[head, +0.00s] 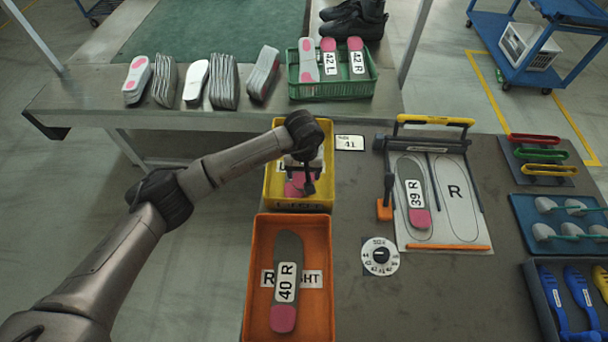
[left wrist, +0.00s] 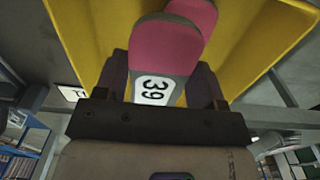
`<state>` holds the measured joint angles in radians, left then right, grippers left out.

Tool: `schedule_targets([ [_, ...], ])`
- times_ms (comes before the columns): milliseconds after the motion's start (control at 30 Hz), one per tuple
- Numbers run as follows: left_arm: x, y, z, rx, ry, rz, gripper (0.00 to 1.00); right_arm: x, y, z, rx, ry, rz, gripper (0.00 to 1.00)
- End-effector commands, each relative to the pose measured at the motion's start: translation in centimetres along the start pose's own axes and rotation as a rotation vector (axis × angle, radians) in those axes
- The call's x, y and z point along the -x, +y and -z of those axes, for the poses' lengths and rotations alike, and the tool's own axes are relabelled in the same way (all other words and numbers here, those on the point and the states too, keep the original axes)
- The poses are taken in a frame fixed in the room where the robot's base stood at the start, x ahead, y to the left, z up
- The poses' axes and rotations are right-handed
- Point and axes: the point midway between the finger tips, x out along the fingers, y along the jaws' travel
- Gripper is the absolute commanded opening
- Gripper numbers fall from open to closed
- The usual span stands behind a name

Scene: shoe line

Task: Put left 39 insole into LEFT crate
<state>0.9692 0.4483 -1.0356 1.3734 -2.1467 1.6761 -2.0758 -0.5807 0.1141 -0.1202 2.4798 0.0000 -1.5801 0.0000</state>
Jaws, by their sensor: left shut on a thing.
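The yellow crate (head: 268,190) stands left of centre in the head view, with lettering on its front wall partly covered. My left gripper (head: 303,178) is over this crate. In the left wrist view it is shut on a grey insole (left wrist: 178,58) with a pink end and a white 39 label. The yellow crate (left wrist: 255,45) fills the background there. Another pink insole end (left wrist: 198,12) shows behind the held one. In the head view the arm hides much of the crate's inside. My right gripper is not in view.
An orange RIGHT crate (head: 258,305) holds a 40 R insole (head: 287,270). A 39 R insole (head: 413,193) lies on the outline board (head: 440,240) at right. A green crate (head: 330,90) and rows of insoles stand on the bench behind. The dark table between board and crates is mostly clear.

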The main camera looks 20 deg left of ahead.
Motion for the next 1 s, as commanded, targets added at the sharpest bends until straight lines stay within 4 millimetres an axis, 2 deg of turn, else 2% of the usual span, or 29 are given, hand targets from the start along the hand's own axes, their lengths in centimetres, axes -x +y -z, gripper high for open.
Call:
schedule_targets([
  [33, -1.0, 0.0, -0.1, 0.0, -0.003, 0.0, 0.41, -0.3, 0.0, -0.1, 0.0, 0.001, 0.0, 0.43],
  [133, -1.8, 0.0, 0.0, 0.001, -0.001, -0.001, 0.41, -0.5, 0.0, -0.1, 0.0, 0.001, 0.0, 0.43],
  [933, -3.0, 0.0, 0.0, 0.0, 0.0, 0.0, 0.41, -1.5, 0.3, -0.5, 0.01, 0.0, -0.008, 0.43],
  [967, -3.0, 0.0, 0.0, 0.0, 0.0, 0.0, 0.64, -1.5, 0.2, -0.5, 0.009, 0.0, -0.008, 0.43],
  [1000, -3.0, 0.0, 0.0, 0.0, 0.0, 0.0, 0.68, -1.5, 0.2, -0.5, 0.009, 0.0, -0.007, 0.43],
])
